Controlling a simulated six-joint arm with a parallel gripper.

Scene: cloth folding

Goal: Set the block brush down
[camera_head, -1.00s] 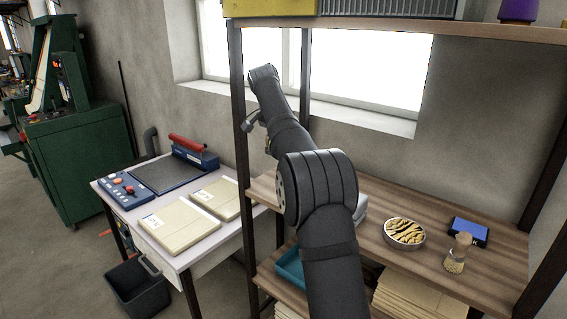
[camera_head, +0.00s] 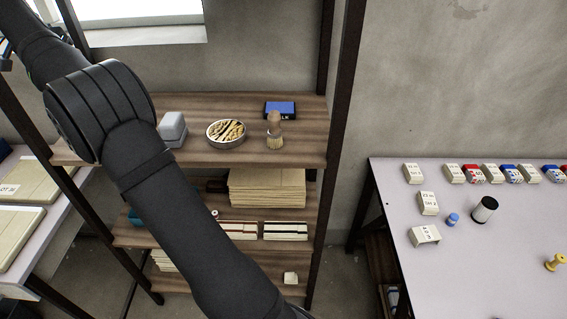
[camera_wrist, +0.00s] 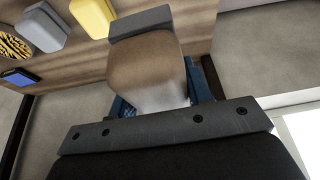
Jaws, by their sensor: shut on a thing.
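The block brush (camera_wrist: 148,68) is in the wrist view, with a brown block body and a pale whitish part at its lower end. It sits between the two grey fingers of my gripper (camera_wrist: 158,72), which is shut on it. A wooden shelf board (camera_wrist: 75,62) lies beyond it in this view; I cannot tell the distance or whether they touch. In the head view my arm reaches up to the left edge, and the gripper and held brush are not visible there.
The shelf board (camera_head: 190,107) in the head view bears a grey block (camera_head: 172,128), a bowl of patterned pieces (camera_head: 226,133), a round-handled brush (camera_head: 274,131) and a blue box (camera_head: 281,109). A yellow block (camera_wrist: 93,16) shows in the wrist view. A dark post (camera_head: 338,100) bounds the shelf.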

